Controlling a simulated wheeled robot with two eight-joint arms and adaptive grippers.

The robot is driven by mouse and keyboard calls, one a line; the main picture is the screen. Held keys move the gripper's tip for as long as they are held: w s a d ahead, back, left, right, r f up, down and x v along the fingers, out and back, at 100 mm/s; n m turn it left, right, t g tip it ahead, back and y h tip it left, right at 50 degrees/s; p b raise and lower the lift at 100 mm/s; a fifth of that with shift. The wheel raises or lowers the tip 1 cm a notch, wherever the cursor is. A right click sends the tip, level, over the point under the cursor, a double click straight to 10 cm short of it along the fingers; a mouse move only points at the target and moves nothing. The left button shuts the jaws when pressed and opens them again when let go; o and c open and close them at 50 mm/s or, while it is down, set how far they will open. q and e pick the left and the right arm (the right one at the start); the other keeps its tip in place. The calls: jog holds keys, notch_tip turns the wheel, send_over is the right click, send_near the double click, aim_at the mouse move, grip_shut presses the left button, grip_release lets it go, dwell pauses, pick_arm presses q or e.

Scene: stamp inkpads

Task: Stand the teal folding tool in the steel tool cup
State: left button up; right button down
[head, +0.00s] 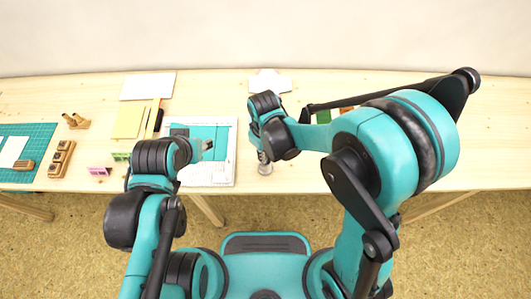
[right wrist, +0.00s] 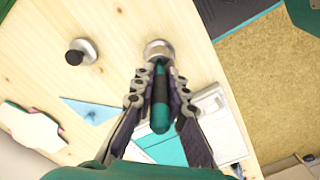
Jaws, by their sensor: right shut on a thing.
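The teal folding tool (right wrist: 160,108) shows in the right wrist view, held between the two dark fingers of my right gripper (right wrist: 160,88). Its far end points at the steel tool cup (right wrist: 158,46) and overlaps the cup's near rim in this view. I cannot tell whether the tip is inside the cup or above it. In the head view the cup (head: 264,167) stands near the table's front edge, right below my right gripper; the tool is hidden there. My left gripper (head: 207,147) is over the white tray, its jaws too small to read.
The white tray (head: 228,175) with a teal sheet lies left of the cup. A dark knob on a steel base (right wrist: 82,50) and a pale blue triangle (right wrist: 92,110) are nearby. Wooden stamps (head: 61,158) and a green mat (head: 40,135) lie far left.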

jog(key=c, duration=1.5)
grip_release()
jog(key=shift+o, duration=0.2)
notch_tip(320, 180, up, 12)
jog(key=shift+w+a+r, duration=0.1)
jog(key=s+d+r+m+t, duration=0.2)
jog(key=d+m+t, duration=0.1)
jog(key=d, duration=0.6)
jog(key=s+d+r+m+t, duration=0.2)
jog(key=d+m, duration=0.4)
jog(key=d, duration=0.3)
jog(key=shift+s+t, duration=0.65)
jog(key=shift+t, duration=0.55)
